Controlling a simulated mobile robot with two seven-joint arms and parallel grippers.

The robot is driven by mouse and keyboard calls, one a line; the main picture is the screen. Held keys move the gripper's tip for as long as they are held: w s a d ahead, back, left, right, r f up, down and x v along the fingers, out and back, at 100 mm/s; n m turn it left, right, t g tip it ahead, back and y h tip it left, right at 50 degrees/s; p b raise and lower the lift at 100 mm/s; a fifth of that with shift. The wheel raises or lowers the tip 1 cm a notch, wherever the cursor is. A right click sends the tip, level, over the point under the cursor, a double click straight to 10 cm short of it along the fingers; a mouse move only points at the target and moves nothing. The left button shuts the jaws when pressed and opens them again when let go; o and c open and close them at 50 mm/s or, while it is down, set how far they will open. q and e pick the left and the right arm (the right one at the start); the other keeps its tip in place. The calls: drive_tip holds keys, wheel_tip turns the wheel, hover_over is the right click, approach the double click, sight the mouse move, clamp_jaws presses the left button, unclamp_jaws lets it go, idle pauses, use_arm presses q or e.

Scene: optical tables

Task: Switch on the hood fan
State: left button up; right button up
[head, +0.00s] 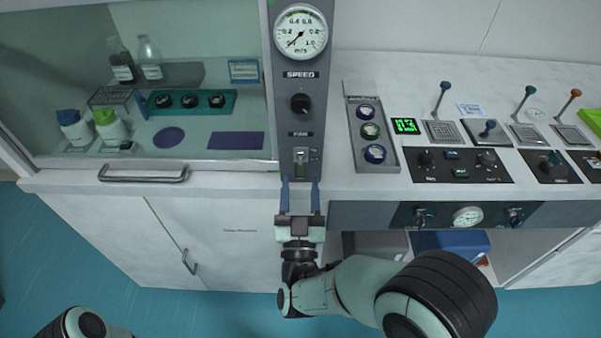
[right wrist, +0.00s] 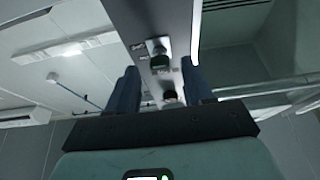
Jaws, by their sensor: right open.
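The hood's grey control column carries a round speed gauge (head: 301,32), a black knob (head: 300,103) and, under the FAN label, a small fan switch (head: 300,157) on a metal plate. The gauge needle points to the lower left, near zero. My right gripper (head: 300,184) is open and empty, its blue fingers pointing at the column just below the switch. In the right wrist view the switch (right wrist: 160,52) shows between the open fingers (right wrist: 161,88), with a dark knob beyond it. I cannot tell whether the fingers touch the column. My left gripper is out of view.
The fume hood's glass front has a metal handle (head: 144,174), left of the column. Bottles (head: 111,127) and a green tray (head: 190,103) stand inside. To the right, a tray of round jars (head: 370,130) and lever panels (head: 460,164) crowd the bench.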

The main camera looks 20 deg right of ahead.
sight(300, 173)
drive_tip(key=shift+x, duration=1.7)
